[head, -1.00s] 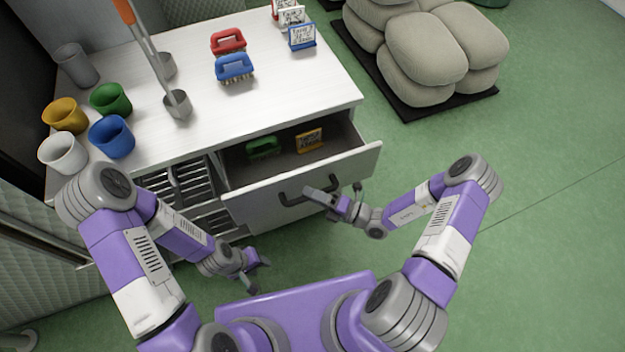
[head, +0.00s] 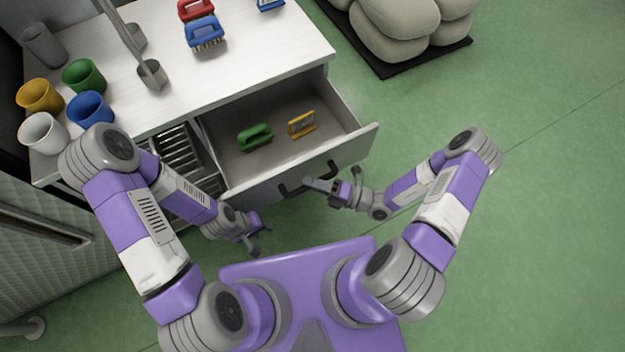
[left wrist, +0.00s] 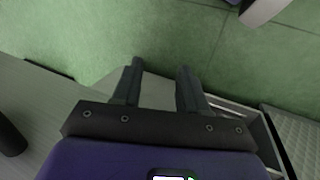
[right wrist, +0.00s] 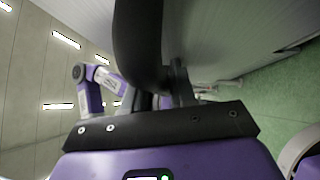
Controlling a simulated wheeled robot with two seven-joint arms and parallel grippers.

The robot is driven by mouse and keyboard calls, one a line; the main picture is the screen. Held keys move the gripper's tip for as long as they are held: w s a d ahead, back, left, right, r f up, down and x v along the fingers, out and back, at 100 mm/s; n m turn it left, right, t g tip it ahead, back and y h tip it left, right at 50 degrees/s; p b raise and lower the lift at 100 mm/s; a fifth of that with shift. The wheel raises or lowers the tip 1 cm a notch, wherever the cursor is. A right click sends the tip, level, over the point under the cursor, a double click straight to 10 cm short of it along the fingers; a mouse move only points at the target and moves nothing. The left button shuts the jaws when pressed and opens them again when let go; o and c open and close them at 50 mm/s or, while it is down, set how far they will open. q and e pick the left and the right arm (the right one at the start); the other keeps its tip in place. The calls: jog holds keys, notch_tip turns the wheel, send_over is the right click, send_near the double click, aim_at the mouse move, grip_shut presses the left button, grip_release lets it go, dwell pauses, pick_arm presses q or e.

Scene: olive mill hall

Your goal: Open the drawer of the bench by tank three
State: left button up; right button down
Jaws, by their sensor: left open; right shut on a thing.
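The bench drawer (head: 240,188) is pulled well out from the white bench (head: 205,85). My right gripper (head: 320,186) is shut on the dark drawer handle (head: 292,190) at the drawer's front. In the right wrist view the handle (right wrist: 138,45) fills the space at the fingers. My left gripper (head: 258,232) is open and empty, in front of the bench and left of the handle. Its two fingers stand apart in the left wrist view (left wrist: 158,88).
On the bench stand several cups, among them a blue one (head: 90,108), and metal ladles (head: 152,75). A blue brush (head: 205,33) and a red brush (head: 195,10) lie there too. Stacked sacks (head: 395,30) sit on a dark mat at the back right. The green floor at right is clear.

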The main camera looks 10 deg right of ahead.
jog(key=c, duration=1)
grip_release()
jog(key=shift+d, duration=0.1)
jog(key=v, duration=0.7)
jog(key=shift+s+d, duration=0.15)
jog(key=shift+d, duration=0.05)
